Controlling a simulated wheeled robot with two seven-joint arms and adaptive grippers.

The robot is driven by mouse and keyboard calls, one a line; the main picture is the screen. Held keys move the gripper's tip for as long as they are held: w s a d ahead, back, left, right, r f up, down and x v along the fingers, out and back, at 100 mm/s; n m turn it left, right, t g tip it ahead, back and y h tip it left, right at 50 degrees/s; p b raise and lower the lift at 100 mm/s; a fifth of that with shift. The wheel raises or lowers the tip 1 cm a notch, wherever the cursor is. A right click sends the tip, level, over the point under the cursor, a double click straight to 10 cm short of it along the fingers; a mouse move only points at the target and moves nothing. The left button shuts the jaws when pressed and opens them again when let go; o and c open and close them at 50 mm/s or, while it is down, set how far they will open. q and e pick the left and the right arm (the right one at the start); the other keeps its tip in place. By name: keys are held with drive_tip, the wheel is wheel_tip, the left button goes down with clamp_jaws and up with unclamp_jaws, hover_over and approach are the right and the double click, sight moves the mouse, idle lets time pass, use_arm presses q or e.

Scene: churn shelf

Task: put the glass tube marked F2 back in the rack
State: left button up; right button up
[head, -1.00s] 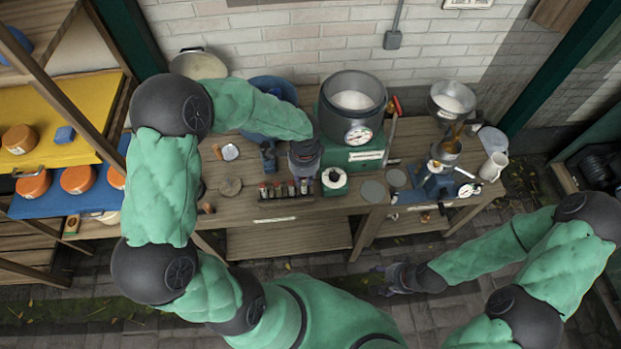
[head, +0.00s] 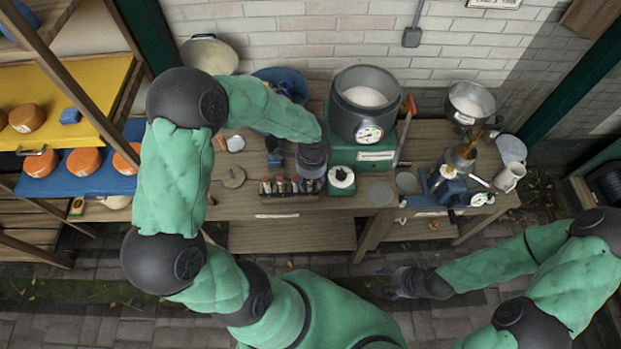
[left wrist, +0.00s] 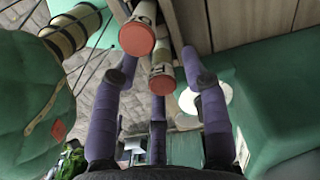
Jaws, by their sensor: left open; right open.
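A dark rack (head: 288,197) holding several capped glass tubes (head: 281,186) stands near the front edge of the bench in the head view. My left gripper (head: 311,176) is at the rack's right end, fingers pointing down. In the left wrist view its purple fingers (left wrist: 158,78) are spread apart. A red-ended tube (left wrist: 161,82) shows between them, and another red-ended tube (left wrist: 137,38) is close beside it. I see no finger closed on either. The F2 mark is not legible, so I cannot tell which tube bears it. My right gripper (head: 391,282) is open and empty, low in front of the bench.
A green-based vat (head: 358,125) with a dial stands behind and right of the rack. A small green block with a white round top (head: 341,178) is just right of my left gripper. A blue burner stand (head: 445,190) is further right. Shelves with orange cheeses (head: 83,161) stand left.

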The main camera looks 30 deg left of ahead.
use_arm(q)
wheel_tip(320, 180, up, 12)
drive_tip(key=p, duration=0.2)
drive_tip(key=s+d+f+n+h, duration=0.1)
drive_tip(key=s+d+f+n, duration=0.2)
drive_tip(key=f, duration=0.5)
drive_tip(key=s+d+f+n+h, duration=0.2)
drive_tip(key=s+d+f+n, duration=0.2)
drive_tip(key=f, duration=0.5)
drive_tip(key=s+d+f+n+h, duration=0.1)
drive_tip(key=s+d+f+n, duration=0.3)
drive_tip(key=d+f, duration=0.3)
drive_tip(key=shift+d+f+n+t, duration=0.25)
drive_tip(key=shift+f+n+t, duration=0.05)
drive_tip(key=shift+f+n, duration=0.65)
